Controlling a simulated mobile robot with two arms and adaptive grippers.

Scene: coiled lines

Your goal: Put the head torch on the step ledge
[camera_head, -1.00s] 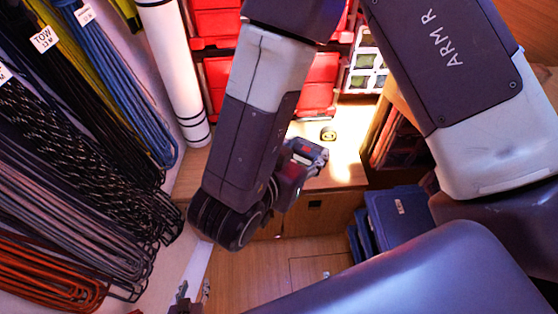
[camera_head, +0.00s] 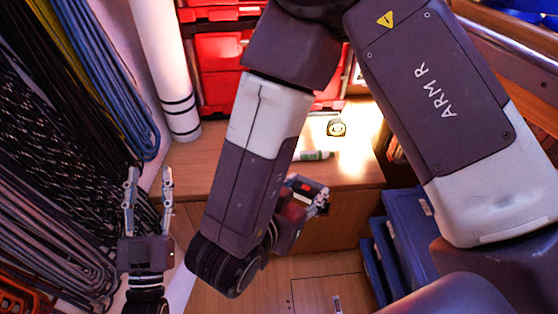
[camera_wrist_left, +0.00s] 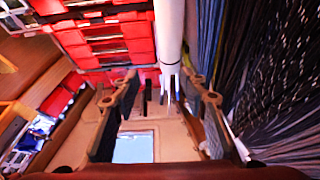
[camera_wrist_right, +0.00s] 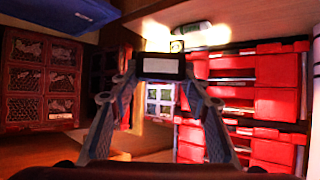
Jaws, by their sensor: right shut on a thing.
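My right gripper (camera_head: 312,194) hangs in front of the lit wooden ledge (camera_head: 350,173). In the right wrist view its fingers (camera_wrist_right: 158,90) are shut on a dark boxy thing (camera_wrist_right: 162,67) with a paler face. I cannot tell for sure whether this is the head torch. A small yellow-and-dark thing (camera_head: 337,128) sits on the ledge, and it also shows in the right wrist view (camera_wrist_right: 176,46); its kind is unclear too. My left gripper (camera_head: 149,190) is open and empty beside the hanging ropes, fingers up. It shows open in the left wrist view (camera_wrist_left: 160,85).
A white-and-green tube (camera_head: 314,156) lies on the ledge. Red bins (camera_head: 220,75) stand behind it, and a white roll (camera_head: 165,70) stands left. Coiled ropes (camera_head: 60,170) fill the left wall. Blue boxes (camera_head: 405,230) stand low on the right.

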